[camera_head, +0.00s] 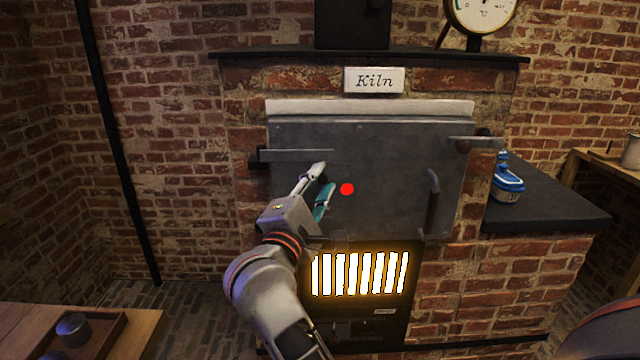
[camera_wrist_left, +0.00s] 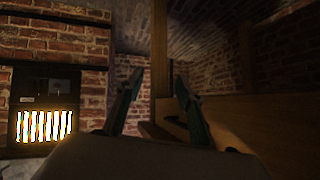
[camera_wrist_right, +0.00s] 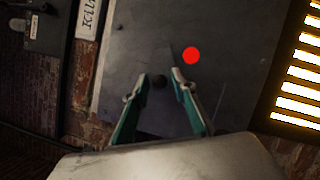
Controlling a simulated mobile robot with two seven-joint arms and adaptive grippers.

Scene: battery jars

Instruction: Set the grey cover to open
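The grey cover (camera_head: 395,150) is a flat metal plate on the front of the brick kiln, under the "Kiln" sign, and looks shut. It has a dark upright handle (camera_head: 433,205) at its right side. My right gripper (camera_head: 323,180) is in front of the cover's left half, away from the handle. My left gripper (camera_wrist_left: 158,78) is open and empty, facing wooden furniture and brick walls.
A glowing grate (camera_head: 360,273) sits below the cover. A blue object (camera_head: 508,180) stands on the dark side shelf (camera_head: 545,205) at right. A wooden table with a tray (camera_head: 95,335) is at lower left. A red dot (camera_head: 347,189) shows on the cover.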

